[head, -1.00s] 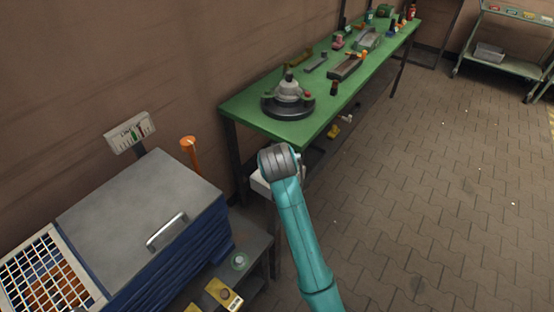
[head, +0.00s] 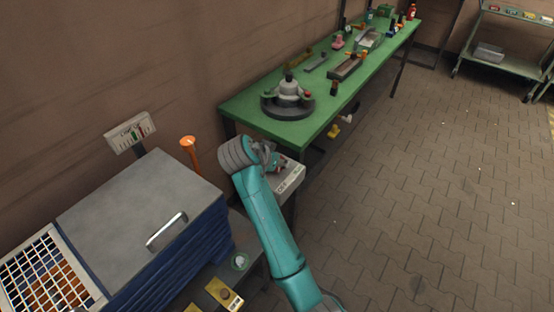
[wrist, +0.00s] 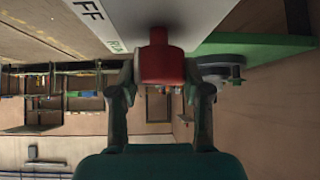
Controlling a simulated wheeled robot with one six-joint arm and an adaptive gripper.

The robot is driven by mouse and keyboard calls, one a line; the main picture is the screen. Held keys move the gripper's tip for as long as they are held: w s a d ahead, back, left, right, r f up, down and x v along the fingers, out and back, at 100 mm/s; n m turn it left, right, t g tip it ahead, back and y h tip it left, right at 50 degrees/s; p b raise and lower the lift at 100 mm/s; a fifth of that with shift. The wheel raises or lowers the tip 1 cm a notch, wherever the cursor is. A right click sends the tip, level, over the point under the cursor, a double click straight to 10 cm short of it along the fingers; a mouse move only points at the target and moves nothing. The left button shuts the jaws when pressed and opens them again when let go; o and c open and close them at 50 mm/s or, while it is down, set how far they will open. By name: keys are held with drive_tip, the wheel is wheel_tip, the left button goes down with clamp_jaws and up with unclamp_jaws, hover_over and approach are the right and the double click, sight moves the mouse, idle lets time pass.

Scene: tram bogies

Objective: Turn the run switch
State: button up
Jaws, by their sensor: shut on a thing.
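The run switch is a red knob (wrist: 161,62) on a pale box (wrist: 118,22) marked "FF" and "RUN" in the wrist view. In the head view the box (head: 290,180) sits beside the near end of the green bench, with lettering on its front. My gripper (wrist: 162,76) has a finger on each side of the red knob and is shut on it. In the head view my gripper (head: 272,158) is at the top of the box, partly hidden by my wrist. Which mark the knob points to cannot be told.
The green bench (head: 240,112) behind carries a round fixture (head: 288,98) and several parts. A grey-lidded blue cabinet (head: 130,215) and an orange post (head: 189,155) stand left of my arm. The paved floor (head: 420,190) at right is clear.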

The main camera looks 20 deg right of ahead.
idle(0.3)
drive_tip(key=o, duration=1.2)
drive_tip(key=shift+c, duration=0.2)
drive_tip(key=v, duration=1.2)
drive_tip(key=shift+a, duration=0.1)
